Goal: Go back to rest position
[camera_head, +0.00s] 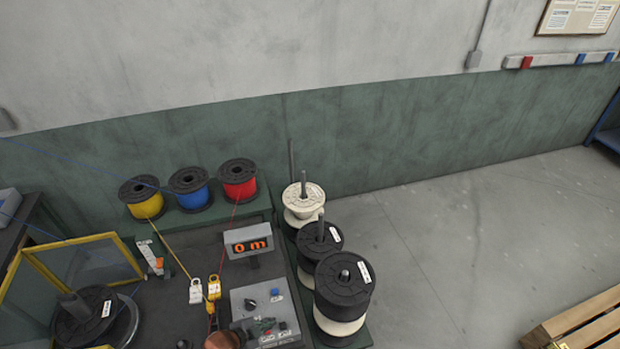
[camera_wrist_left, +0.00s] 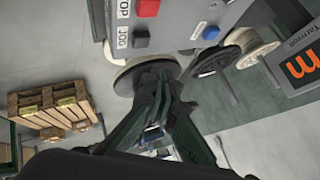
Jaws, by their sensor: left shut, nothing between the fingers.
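My left gripper (camera_wrist_left: 155,75) shows in the left wrist view with its dark fingers together and nothing between them. Its fingertips appear in front of a black disc-shaped spool (camera_wrist_left: 125,80); whether they touch it I cannot tell. In the head view I cannot make out the left gripper clearly. My right gripper is in neither view. A stack of black-and-white spools (camera_head: 343,280), a black spool (camera_head: 320,238) and a white spool (camera_head: 303,196) stand on posts on the right side of the bench.
A control box (camera_head: 262,315) and a display (camera_head: 248,241) reading "0 m" stand left of the spools. Yellow (camera_head: 142,198), blue (camera_head: 190,186) and red (camera_head: 238,179) spools line the back. A yellow-framed guard (camera_head: 85,240) stands left. A pallet (camera_head: 590,322) lies right; floor between is clear.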

